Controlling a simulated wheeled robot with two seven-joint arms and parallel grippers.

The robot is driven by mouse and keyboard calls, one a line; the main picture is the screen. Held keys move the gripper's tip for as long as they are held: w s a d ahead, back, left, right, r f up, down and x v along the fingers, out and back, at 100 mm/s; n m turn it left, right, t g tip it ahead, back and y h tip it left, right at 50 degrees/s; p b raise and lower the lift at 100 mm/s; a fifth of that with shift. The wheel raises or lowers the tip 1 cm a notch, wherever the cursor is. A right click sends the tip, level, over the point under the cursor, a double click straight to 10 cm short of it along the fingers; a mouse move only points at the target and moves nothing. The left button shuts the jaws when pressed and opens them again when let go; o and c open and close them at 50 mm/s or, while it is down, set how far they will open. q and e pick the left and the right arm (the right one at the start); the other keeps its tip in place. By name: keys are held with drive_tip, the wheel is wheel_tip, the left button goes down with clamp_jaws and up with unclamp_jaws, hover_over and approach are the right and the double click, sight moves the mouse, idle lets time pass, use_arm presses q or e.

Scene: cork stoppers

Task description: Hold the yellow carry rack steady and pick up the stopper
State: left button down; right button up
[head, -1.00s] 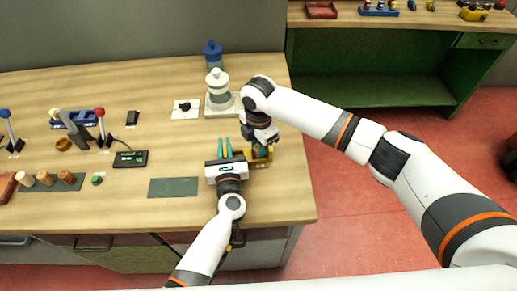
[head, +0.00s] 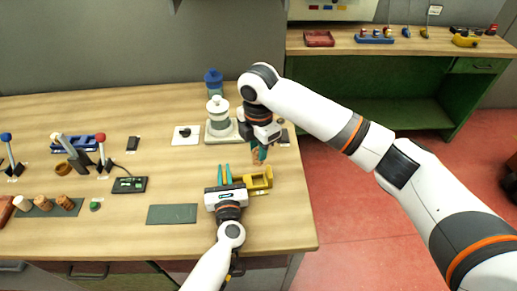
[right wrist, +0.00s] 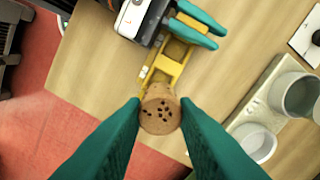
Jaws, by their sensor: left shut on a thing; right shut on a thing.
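The yellow carry rack (head: 259,179) stands near the bench's right edge; it also shows in the right wrist view (right wrist: 168,66). My left gripper (head: 224,173) is at its left side, with teal fingers (right wrist: 196,25) shut on part of the rack. My right gripper (head: 260,154) is beyond the rack in the head view. It is shut on a brown cork stopper (right wrist: 160,110) with dark pits in its end face, held up clear of the rack. In the head view the stopper is small and partly hidden by the fingers.
A blue-lidded jar (head: 213,80) is further back. A dark green mat (head: 172,214) lies left of my left gripper.

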use_arm(q)
drive_tip(key=c, duration=1.4)
unclamp_jaws()
drive_tip(key=shift+o, duration=0.2)
drive_tip(key=s, duration=0.8)
drive_tip(key=s+d, duration=0.1)
drive_tip(key=s, duration=0.3)
